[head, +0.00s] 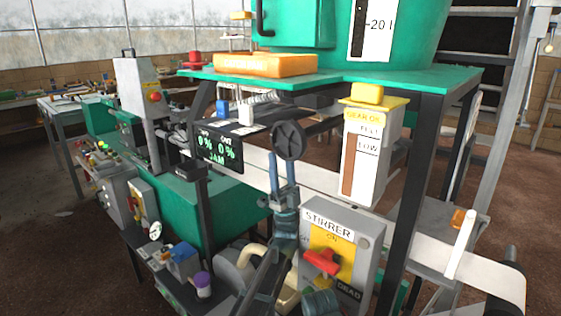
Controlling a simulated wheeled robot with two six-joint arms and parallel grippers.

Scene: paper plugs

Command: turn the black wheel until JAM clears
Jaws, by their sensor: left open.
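The black wheel (289,140) is a round spoked handwheel in the middle of the head view, under the green shelf. The display (220,149) to its left is black with green text; it reads 0 % and 0 % with JAM below. My left gripper (281,170) comes up from below and is open. Its fingertips are just under the wheel's lower rim in the picture; I cannot tell whether they touch it. My right gripper does not show.
The STIRRER box (368,262) with its red knob (322,262) stands close to the right of my arm. The gear oil gauge (362,160) hangs right of the wheel. A white paper strip (478,272) runs behind. Dark frame posts stand on both sides.

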